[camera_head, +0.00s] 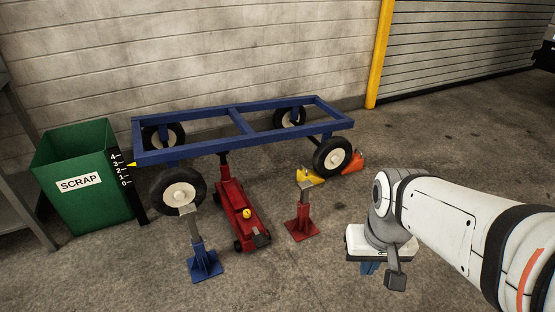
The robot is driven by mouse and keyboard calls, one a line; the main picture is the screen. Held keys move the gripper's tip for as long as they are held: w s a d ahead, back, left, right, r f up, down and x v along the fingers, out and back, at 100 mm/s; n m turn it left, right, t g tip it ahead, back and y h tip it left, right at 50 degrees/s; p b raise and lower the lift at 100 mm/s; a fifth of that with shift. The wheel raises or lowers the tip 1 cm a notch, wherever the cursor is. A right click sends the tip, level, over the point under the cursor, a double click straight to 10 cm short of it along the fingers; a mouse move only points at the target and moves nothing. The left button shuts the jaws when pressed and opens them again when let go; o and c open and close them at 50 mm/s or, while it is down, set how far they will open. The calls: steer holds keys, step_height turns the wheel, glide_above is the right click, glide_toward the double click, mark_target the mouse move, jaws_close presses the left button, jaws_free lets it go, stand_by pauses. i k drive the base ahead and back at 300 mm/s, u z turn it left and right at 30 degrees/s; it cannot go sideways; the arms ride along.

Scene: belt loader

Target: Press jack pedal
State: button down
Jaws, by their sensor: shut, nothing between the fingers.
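A red floor jack (230,199) stands under the near side of a blue cart frame (175,157), its lifting post up against the frame rail. A round yellow pedal (247,213) sits on the near end of the jack. My gripper (396,281) appears as a small grey shape pointing down at the lower right. It is shut and empty, well to the right of the pedal and apart from it. Its fingertips are too small to make out.
A blue stand (205,262) and a red stand (302,228) flank the jack. Yellow (311,176) and orange (353,163) chocks are by the right wheel (333,158). A scale's yellow pointer (132,164) is near 3. A green scrap bin (80,205) stands left. Floor between red stand and gripper is clear.

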mark_target(260, 240)
steer(key=i, duration=1.15)
steer(key=z, duration=0.05)
